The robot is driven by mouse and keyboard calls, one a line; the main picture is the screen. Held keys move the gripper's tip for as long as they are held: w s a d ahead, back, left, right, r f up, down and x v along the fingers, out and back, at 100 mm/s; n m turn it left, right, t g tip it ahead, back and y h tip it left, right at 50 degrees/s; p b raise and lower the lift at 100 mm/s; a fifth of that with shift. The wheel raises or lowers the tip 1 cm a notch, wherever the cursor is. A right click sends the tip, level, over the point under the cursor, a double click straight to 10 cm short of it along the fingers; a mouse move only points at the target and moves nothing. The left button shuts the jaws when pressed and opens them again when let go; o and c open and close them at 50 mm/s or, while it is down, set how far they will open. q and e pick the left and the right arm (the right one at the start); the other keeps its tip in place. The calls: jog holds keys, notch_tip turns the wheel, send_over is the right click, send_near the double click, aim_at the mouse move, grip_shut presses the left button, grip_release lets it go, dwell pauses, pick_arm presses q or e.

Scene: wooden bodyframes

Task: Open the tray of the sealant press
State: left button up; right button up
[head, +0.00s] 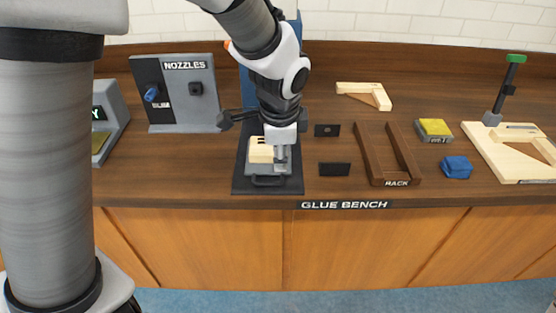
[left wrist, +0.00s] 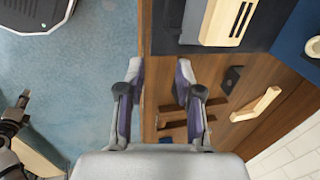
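The sealant press stands on the glue bench with a dark base (head: 240,183) and a blue column behind my arm. Its grey tray (head: 291,185) sits low at the front, with a dark handle (head: 268,181) facing the bench edge. A pale wooden block (head: 261,153) lies on the tray; it also shows in the left wrist view (left wrist: 225,22). The tray looks shut, though my arm hides part of the press. My left gripper (left wrist: 159,75) is open and empty, pointing down above the bench's front edge, apart from the handle. In the head view it overlaps the tray.
The nozzles board (head: 187,127) stands left of the press. Dark small pads (head: 335,169), a brown rack (head: 376,160), a yellow-topped box (head: 434,128) and a blue block (head: 456,167) lie to the right. A dark arm part, likely mine, shows at the left wrist view's left edge.

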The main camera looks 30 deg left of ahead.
aim_at(275, 183)
pick_arm(q)
jog(key=shift+m+g, duration=0.3)
jog(key=w+a+f, duration=0.1)
jog(key=f, duration=0.3)
jog(key=w+a+f+p, duration=0.1)
jog(key=f, duration=0.3)
jog(key=a+f+p, duration=0.1)
jog(key=f, duration=0.3)
jog(key=shift+w, duration=0.4)
jog(key=shift+w+f, duration=0.1)
jog(key=shift+f, duration=0.05)
jog(key=shift+c, duration=1.4)
grip_shut()
